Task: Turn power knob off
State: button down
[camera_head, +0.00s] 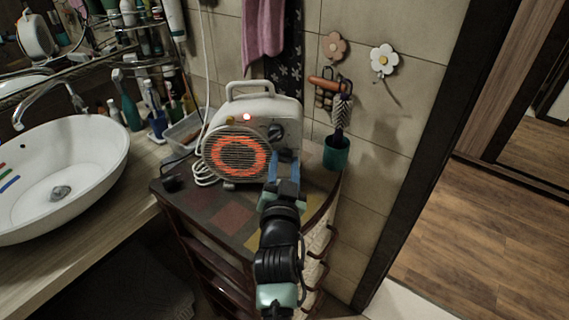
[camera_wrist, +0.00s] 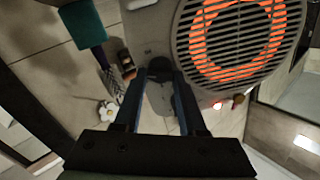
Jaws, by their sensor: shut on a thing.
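A white heater (camera_head: 252,108) stands on the cabinet, its round grille (camera_head: 240,156) glowing orange and a small red light (camera_head: 247,117) lit on its front. The grille also shows in the wrist view (camera_wrist: 235,40). A dark knob (camera_head: 275,132) is on the heater's front, right of the grille. My gripper (camera_head: 285,157) is at the front right of the heater, just below that knob. In the wrist view my gripper (camera_wrist: 160,74) is shut on a dark knob (camera_wrist: 160,64) between its fingertips. The gripped knob is mostly hidden in the head view; its setting cannot be read.
The cabinet top (camera_head: 227,216) has a coloured patchwork surface. A teal cup (camera_head: 336,154) with a brush stands close to the right. A white basin (camera_head: 65,170) and bottles are at the left. A pink towel (camera_head: 263,30) hangs behind. The wooden floor at right is clear.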

jog(key=n, duration=0.4)
jog(key=shift+n, duration=0.3)
jog(key=n, duration=0.5)
jog(key=shift+a+p, duration=0.15)
jog(key=shift+p, duration=0.25)
jog(key=n+p, duration=0.1)
jog(key=n, duration=0.4)
jog(key=n+p, duration=0.1)
jog(key=n, duration=0.4)
jog(key=shift+f, duration=0.15)
jog(key=shift+n, duration=0.3)
jog(key=shift+c, duration=2.4)
grip_release()
jog(key=shift+a, duration=0.1)
jog(key=shift+s, duration=0.1)
